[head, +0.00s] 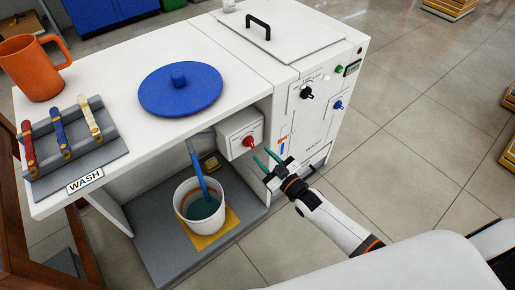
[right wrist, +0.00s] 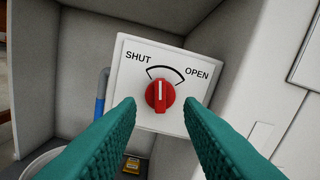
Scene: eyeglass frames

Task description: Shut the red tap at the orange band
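The red tap (head: 248,141) is a knob on a white box (head: 231,132) under the counter. In the right wrist view the red knob (right wrist: 160,95) has a white line pointing up, between SHUT and OPEN. A white bucket (head: 181,212) below holds greenish liquid, with a blue hose (head: 198,172) reaching in. An orange-brown band shows faintly on its inner wall; the level against it is hard to tell. My right gripper (head: 261,155) is open, its green fingers short of the knob; in the right wrist view they spread either side of it. My left gripper is out of view.
The bucket stands on a yellow mat (head: 232,222) on a grey shelf. The counter above bears a blue lid (head: 180,90), an orange mug (head: 31,68) and a grey rack (head: 110,146). A white cabinet (head: 322,125) with knobs stands right of the tap.

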